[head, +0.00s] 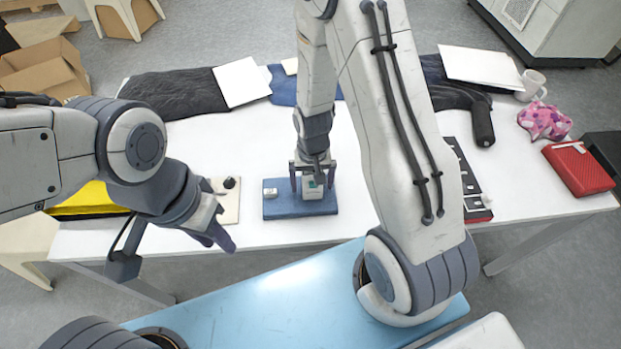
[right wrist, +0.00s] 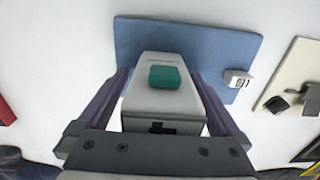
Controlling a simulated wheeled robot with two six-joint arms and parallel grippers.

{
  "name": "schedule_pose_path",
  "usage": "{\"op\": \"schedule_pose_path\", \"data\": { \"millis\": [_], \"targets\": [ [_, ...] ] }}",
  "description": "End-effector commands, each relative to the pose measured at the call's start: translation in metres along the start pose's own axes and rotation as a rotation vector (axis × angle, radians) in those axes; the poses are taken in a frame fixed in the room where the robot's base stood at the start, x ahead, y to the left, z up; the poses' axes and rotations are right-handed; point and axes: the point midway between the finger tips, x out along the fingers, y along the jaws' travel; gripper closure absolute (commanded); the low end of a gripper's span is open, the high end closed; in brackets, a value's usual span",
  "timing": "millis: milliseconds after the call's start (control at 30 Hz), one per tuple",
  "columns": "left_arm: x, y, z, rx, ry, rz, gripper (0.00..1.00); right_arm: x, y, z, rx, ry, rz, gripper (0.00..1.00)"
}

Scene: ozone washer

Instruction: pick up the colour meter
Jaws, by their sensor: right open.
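The colour meter (head: 311,192), a white block with a teal top patch, stands on a blue mat (head: 285,209) at the front of the white table. In the right wrist view the colour meter (right wrist: 165,98) lies between the two fingers. My right gripper (head: 313,178) is open, with one finger on each side of it; the gripper partly hides it in the head view. My left gripper (head: 216,237) hangs at the table's front edge, left of the mat, and its finger gap is not clear.
A small white block (head: 270,192) sits on the mat left of the meter. A beige board (head: 228,206) with a dark knob lies further left. A red-edged panel (head: 462,180) and a red case (head: 578,168) are on the right. Folded dark cloths line the back.

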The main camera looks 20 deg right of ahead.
Motion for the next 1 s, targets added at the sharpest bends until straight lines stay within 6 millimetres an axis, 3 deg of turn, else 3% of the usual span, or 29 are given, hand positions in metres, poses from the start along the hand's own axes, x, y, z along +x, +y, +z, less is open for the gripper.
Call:
{"op": "schedule_pose_path", "data": {
  "millis": [300, 367, 567, 600, 1000],
  "targets": [
    [0.0000, 0.0000, 0.0000, 0.000, 0.000, 0.000, 0.68, 0.0066, -0.0008, -0.0002, -0.001, 0.001, 0.000, 0.00],
    [0.0000, 0.0000, 0.0000, 0.000, 0.000, 0.000, 0.68, 0.0065, -0.0009, -0.0001, -0.002, 0.001, 0.000, 0.19],
    [0.0000, 0.0000, 0.0000, 0.000, 0.000, 0.000, 0.68, 0.0064, -0.0008, -0.0002, -0.002, 0.001, 0.000, 0.96],
    [0.0000, 0.0000, 0.0000, 0.000, 0.000, 0.000, 0.68, 0.0063, -0.0007, -0.0002, -0.001, 0.001, 0.000, 1.00],
    [0.0003, 0.0000, 0.0000, 0.000, 0.000, 0.000, 0.68, -0.0006, -0.0006, -0.0011, -0.001, 0.003, -0.001, 1.00]
  ]
}}
